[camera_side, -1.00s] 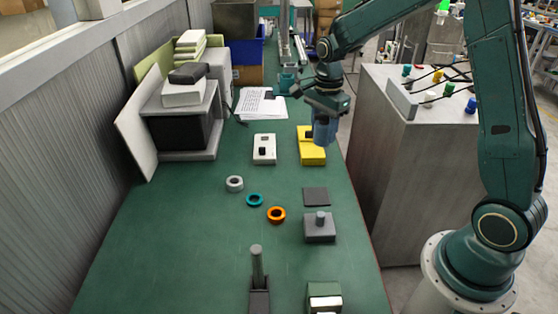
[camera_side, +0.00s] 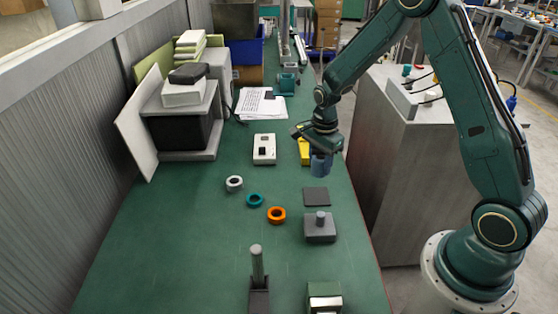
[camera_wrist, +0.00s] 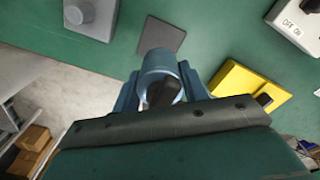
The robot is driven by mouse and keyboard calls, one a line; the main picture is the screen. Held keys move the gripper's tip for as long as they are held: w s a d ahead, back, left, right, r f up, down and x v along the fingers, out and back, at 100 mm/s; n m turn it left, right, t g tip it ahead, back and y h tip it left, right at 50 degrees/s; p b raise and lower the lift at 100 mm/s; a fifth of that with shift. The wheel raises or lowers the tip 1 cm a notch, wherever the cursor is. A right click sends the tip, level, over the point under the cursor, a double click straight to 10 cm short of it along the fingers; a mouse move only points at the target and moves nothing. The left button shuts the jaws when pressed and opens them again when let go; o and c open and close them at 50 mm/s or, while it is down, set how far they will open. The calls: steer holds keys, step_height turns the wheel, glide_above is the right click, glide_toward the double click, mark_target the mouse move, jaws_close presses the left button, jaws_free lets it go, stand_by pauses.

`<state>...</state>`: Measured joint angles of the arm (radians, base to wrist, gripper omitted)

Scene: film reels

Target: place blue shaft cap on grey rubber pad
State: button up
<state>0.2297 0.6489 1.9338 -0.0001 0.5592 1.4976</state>
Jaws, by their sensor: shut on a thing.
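My gripper (camera_side: 321,168) is shut on the blue shaft cap (camera_wrist: 159,72), a rounded, hollow-looking blue piece between the fingers in the wrist view. The gripper (camera_wrist: 160,90) hangs above the bench in front of the yellow box. The grey rubber pad (camera_side: 316,196) is a flat dark square on the green bench, just nearer the side camera than the gripper. In the wrist view the pad (camera_wrist: 163,36) lies beyond the cap, partly hidden by it. The pad's visible part is bare. The cap is held apart from the pad.
A grey block with a peg (camera_side: 320,230) stands close to the pad. White, teal and orange rings (camera_side: 276,215) lie to the left. A yellow box (camera_side: 304,150) and a white switch box (camera_side: 264,149) stand behind. The bench's right edge is near.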

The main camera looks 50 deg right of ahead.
step_height(320, 180, down, 5)
stand_by(0.3)
steer(key=shift+f, duration=1.9)
steer(key=shift+f, duration=0.15)
steer(key=o, duration=1.1)
steer(key=shift+o, duration=0.2)
step_height(320, 180, up, 11)
steer(key=shift+r, duration=0.65)
